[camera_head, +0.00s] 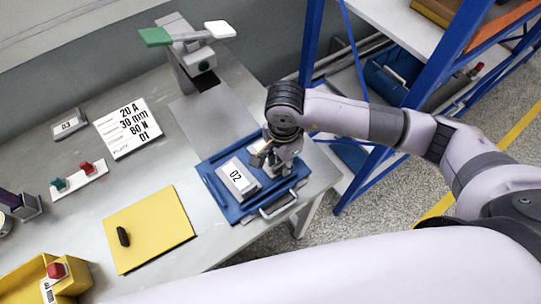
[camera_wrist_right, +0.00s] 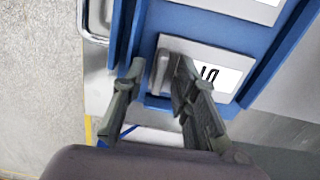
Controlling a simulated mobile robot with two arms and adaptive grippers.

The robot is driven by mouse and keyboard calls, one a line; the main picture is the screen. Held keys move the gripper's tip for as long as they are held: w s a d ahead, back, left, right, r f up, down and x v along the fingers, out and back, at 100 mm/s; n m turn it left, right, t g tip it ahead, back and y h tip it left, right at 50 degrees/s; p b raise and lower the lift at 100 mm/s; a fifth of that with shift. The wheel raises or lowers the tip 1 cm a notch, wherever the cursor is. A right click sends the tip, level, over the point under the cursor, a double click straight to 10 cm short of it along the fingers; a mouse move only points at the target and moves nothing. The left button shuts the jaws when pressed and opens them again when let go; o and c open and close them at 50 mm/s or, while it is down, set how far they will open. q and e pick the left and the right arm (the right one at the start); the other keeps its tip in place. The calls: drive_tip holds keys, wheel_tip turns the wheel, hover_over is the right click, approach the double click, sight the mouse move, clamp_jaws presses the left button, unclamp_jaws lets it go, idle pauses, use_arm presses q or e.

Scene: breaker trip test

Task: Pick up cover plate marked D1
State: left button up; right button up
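The blue tray (camera_head: 213,190) lies at the table's right edge and also shows in the right wrist view (camera_wrist_right: 218,45). My right gripper (camera_head: 268,160) is low over its right part. In the right wrist view the gripper (camera_wrist_right: 160,68) is open, its fingers on either side of the raised grip of a grey plate (camera_wrist_right: 161,72). In the head view the gripper hides most of this plate. A grey plate marked 02 (camera_head: 238,179) sits beside it. My left gripper is out of view.
A plate marked 03 (camera_head: 69,124) and a printed card (camera_head: 127,128) lie at the back left. A yellow mat (camera_head: 150,228) bears a small black object (camera_head: 123,236). A stand with a green-and-white lever (camera_head: 190,36) rises behind the tray. Blue shelving (camera_head: 312,45) stands right.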

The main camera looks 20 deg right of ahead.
clamp_jaws()
drive_tip(key=shift+r, duration=0.1)
idle(0.4)
